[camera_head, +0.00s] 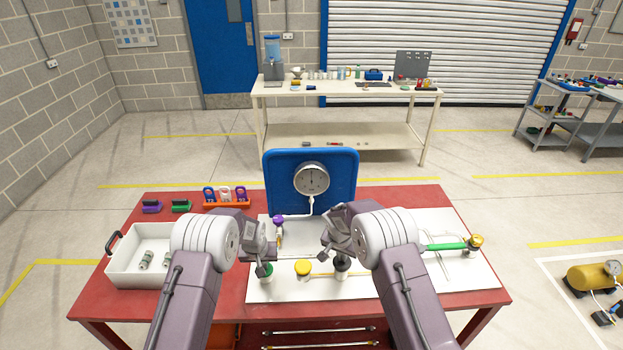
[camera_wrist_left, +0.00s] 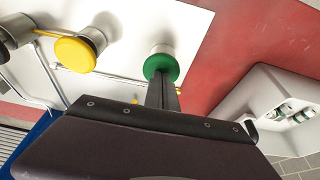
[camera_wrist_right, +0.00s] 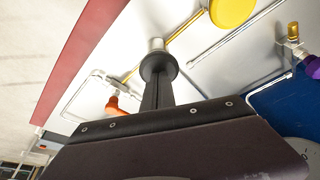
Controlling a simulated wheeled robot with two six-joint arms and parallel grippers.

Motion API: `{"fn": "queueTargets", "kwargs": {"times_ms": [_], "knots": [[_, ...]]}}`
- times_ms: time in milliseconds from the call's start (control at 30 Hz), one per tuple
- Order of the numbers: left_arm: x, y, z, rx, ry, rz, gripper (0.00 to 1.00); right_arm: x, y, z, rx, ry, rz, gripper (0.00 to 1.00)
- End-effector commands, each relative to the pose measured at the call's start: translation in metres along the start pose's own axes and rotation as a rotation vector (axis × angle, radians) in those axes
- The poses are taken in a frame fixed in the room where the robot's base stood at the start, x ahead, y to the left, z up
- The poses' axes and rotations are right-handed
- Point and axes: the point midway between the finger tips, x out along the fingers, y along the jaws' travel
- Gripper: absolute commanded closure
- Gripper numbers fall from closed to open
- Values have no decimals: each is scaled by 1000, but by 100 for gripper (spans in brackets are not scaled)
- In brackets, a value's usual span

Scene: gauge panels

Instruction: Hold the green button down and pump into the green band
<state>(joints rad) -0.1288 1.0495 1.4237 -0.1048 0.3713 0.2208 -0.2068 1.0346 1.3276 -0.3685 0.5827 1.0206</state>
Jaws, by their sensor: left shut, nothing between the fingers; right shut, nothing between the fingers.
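The green button (camera_head: 267,271) stands at the left front of the white board (camera_head: 380,287). The tip of my left gripper (camera_head: 262,268) is shut and empty at the button; the left wrist view shows the fingertips (camera_wrist_left: 163,82) at the green cap (camera_wrist_left: 155,66). My right gripper (camera_head: 341,258) is shut and empty at a black-topped knob (camera_head: 342,270); the right wrist view shows its fingertips (camera_wrist_right: 155,88) at the black top (camera_wrist_right: 158,63). I cannot tell whether either is pressed. The round gauge (camera_head: 312,179) is on a blue panel (camera_head: 281,191); its band and reading are too small to tell.
A yellow button (camera_head: 303,267) stands between the grippers. A white tray (camera_head: 128,271) and an orange rack (camera_head: 227,204) are at left on the red table (camera_head: 110,319).

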Motion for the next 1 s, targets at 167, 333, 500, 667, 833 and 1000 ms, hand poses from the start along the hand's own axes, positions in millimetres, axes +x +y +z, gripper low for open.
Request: {"fn": "queueTargets", "kwargs": {"times_ms": [167, 333, 500, 667, 833, 1000], "knots": [[1, 0, 2, 0, -4, -1, 100, -1, 0, 0, 0, -2, 1, 100], [1, 0, 2, 0, -4, 0, 100, -18, 0, -5, -1, -1, 1, 100], [1, 0, 2, 0, -4, 0, 100, -34, 0, -10, 1, -1, 1, 100], [1, 0, 1, 0, -3, 0, 100, -40, 0, -12, -1, -2, 2, 100], [1, 0, 1, 0, -3, 0, 100, -41, 0, -12, -1, -2, 1, 100], [1, 0, 1, 0, -3, 0, 100, -41, 0, -12, -1, -2, 1, 100]]}}
